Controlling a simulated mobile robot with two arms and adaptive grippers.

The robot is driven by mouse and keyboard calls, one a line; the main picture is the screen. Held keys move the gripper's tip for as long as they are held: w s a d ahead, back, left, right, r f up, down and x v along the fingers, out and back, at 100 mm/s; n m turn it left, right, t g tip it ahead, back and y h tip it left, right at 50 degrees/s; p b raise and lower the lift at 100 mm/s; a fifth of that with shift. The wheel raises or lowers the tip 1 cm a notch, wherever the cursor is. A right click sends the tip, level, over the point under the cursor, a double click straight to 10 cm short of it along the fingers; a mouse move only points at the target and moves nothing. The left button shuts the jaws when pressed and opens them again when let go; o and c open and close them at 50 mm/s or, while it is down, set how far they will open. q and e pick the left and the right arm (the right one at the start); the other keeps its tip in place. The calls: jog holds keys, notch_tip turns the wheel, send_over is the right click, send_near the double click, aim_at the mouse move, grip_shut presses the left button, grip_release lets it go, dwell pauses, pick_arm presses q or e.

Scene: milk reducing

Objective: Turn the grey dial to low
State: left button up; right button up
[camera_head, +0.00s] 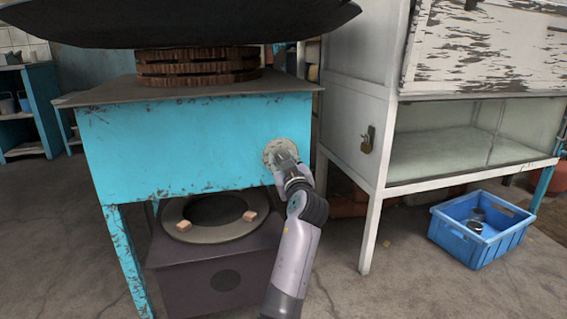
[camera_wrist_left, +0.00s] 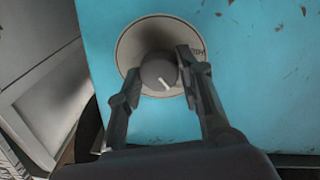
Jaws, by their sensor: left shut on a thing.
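The grey dial (camera_wrist_left: 158,73) is a round knob with a white pointer mark, in the middle of a pale round plate (camera_wrist_left: 140,38) on the turquoise front of the stove stand (camera_head: 180,145). In the left wrist view the mark points down and slightly right, and partly hidden lettering shows at the plate's right edge. In the head view the plate (camera_head: 271,148) is at the panel's right part, and my gripper hides the knob. My left gripper (camera_wrist_left: 158,76) is shut on the dial, one finger on each side. It also shows in the head view (camera_head: 287,163). My right gripper is not in view.
A large dark wok (camera_head: 180,25) sits above the stand on a stacked brown ring (camera_head: 195,68). A dark burner box (camera_head: 215,270) is below. A white-framed glass cabinet (camera_head: 470,140) with a padlock (camera_head: 367,140) stands at right. A blue crate (camera_head: 480,235) is on the floor.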

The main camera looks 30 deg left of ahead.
pick_arm(q)
jog(key=o, duration=1.2)
jog(key=v, duration=0.7)
jog(key=shift+s+d, duration=0.2)
